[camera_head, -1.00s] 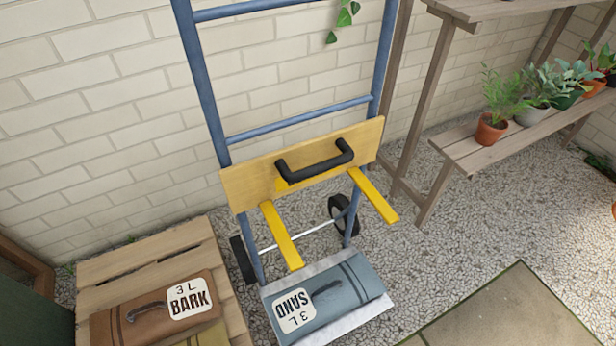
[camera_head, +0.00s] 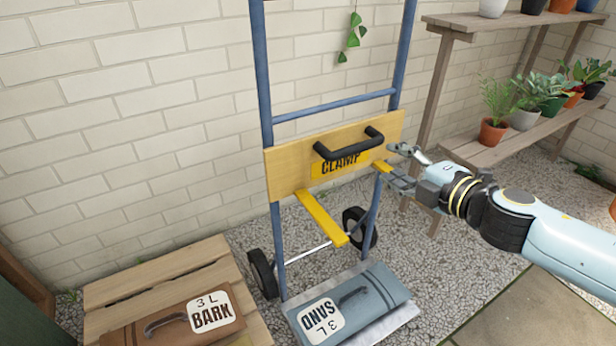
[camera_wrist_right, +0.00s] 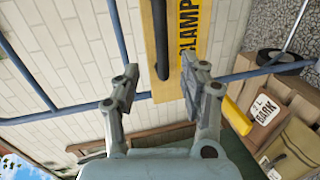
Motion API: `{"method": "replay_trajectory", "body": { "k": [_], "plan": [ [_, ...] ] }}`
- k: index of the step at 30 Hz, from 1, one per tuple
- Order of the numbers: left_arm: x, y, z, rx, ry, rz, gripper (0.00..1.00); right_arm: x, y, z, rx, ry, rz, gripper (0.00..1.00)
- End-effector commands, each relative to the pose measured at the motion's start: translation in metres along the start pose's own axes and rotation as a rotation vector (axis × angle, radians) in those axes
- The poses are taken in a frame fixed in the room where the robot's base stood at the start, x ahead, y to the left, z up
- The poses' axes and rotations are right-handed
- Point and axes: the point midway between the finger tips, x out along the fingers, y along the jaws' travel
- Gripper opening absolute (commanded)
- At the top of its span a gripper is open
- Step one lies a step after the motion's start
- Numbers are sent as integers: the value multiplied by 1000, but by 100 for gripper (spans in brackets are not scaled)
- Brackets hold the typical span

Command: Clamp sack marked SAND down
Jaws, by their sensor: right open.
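The blue-grey sack marked SAND (camera_head: 378,304) lies on the metal toe plate (camera_head: 402,320) of the blue hand truck (camera_head: 262,75). Above it, the wooden clamp board (camera_head: 288,172) spans the truck's rails. The board bears a black handle (camera_head: 340,150), a yellow CLAMP label (camera_head: 325,170) and yellow prongs (camera_head: 322,216), apart from the sack. My right gripper (camera_head: 393,165) is open and empty, near the board's right end. In the right wrist view the handle (camera_wrist_right: 161,45) shows beyond and between the open fingers (camera_wrist_right: 160,82). My left gripper is not in view.
A brown sack marked BARK (camera_head: 170,322) lies on a wooden pallet (camera_head: 165,265) at the lower left. A brick wall (camera_head: 130,140) stands behind the truck. Wooden shelves (camera_head: 480,155) with potted plants stand at the right, behind my right arm.

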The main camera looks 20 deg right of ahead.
Motion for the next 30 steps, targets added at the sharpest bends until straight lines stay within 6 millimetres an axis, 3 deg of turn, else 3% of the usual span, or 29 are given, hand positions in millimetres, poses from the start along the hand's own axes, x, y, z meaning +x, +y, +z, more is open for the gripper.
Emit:
{"method": "replay_trajectory", "body": {
  "k": [1, 4, 8, 13, 21, 30],
  "plan": [
    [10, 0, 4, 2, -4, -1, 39, 2, -2, 0, -23, 12, 9, 44],
    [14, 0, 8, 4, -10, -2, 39, 5, -3, 4, -38, 17, 9, 44],
    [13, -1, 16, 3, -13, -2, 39, 12, 0, 5, -39, 15, 13, 44],
    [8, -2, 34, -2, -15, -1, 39, 36, 5, 3, -33, 14, 15, 44],
    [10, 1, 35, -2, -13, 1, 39, 90, -1, 3, -33, 15, 11, 44],
    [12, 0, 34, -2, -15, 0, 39, 113, -2, 2, -35, 16, 9, 44]
  ]
}}
